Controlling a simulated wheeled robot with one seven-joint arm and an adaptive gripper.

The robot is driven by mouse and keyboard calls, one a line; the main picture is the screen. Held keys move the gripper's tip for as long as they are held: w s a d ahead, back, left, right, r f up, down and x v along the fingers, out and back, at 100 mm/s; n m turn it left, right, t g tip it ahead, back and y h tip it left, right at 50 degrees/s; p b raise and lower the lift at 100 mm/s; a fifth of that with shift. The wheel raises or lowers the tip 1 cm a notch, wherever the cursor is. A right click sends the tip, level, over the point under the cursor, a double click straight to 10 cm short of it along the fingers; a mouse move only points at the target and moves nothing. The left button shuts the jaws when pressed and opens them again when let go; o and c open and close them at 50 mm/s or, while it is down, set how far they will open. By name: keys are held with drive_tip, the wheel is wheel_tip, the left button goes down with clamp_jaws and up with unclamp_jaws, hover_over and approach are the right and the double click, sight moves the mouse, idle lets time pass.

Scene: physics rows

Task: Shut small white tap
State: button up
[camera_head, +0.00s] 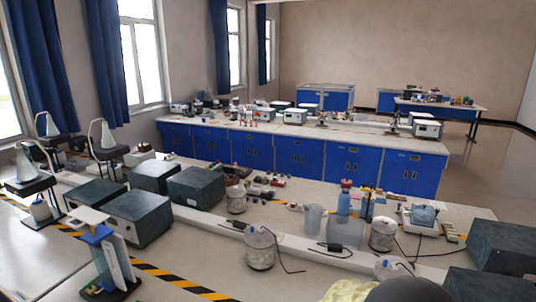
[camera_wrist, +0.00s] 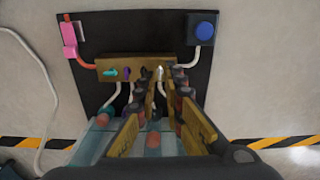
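The small white tap (camera_wrist: 160,72) stands on a brown block (camera_wrist: 120,70) in the wrist view. A teal tap (camera_wrist: 110,72) and a purple tap (camera_wrist: 126,72) sit to its left on the same block. My gripper (camera_wrist: 160,82) is open, with its two fingers on either side of the white tap and a narrow gap between them. I cannot tell whether either finger touches it. The fingers hide the right part of the block. I cannot make out the white tap in the head view.
The block is on a black board (camera_wrist: 117,30) with a pink part (camera_wrist: 70,38) at left and a blue round knob (camera_wrist: 205,29) at right. Pale tubes run below the block. The head view shows a crowded bench with dark boxes (camera_head: 196,187) and a blue bottle (camera_head: 344,204).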

drive_tip(key=shift+r+p, duration=1.8)
drive_tip(key=shift+r, duration=0.9)
drive_tip(key=shift+s+n, duration=0.15)
drive_tip(key=shift+n, duration=0.15)
drive_tip(key=s+d+r+n+t+b, duration=0.1)
drive_tip(key=s+d+r+t+b, duration=0.1)
drive_tip(key=s+r, duration=0.3)
drive_tip(key=s+d+r+n+t+b, duration=0.1)
drive_tip(key=s+d+r+b, duration=0.2)
drive_tip(key=r, duration=0.9)
drive_tip(key=s+d+r+n+t+b, duration=0.1)
drive_tip(key=s+d+r+t+b, duration=0.1)
drive_tip(key=s+d+r, duration=0.2)
drive_tip(key=s+r, duration=0.3)
drive_tip(key=r, duration=0.2)
drive_tip(key=shift+s+t+b, duration=0.15)
drive_tip(key=shift+t+b, duration=0.15)
drive_tip(key=shift+b, duration=0.1)
drive_tip(key=shift+d, duration=0.1)
